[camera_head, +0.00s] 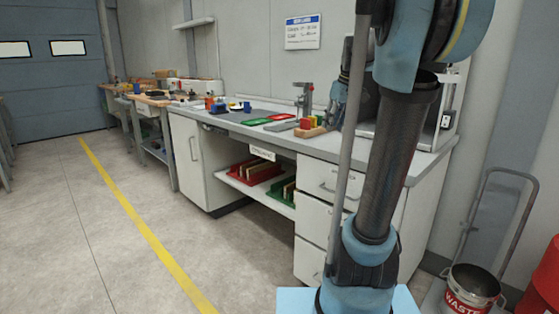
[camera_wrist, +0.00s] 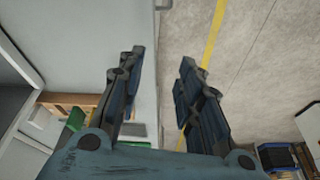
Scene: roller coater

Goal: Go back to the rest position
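My gripper (camera_wrist: 160,85) shows in the wrist view with its two dark blue fingers apart and nothing between them. Through the gap I see the pale edge of the furniture and the concrete floor. In the head view my blue and black arm stands in front of the right part of the white workbench (camera_head: 320,180). A blue part near the bench top, left of the arm, looks like my gripper (camera_head: 338,103), partly hidden by the grey pole. Its fingertips cannot be made out there.
A red bin (camera_head: 259,172) sits on the shelf below. A waste bucket (camera_head: 473,285) and red drum (camera_head: 543,280) stand at right. The floor left of the bench is clear.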

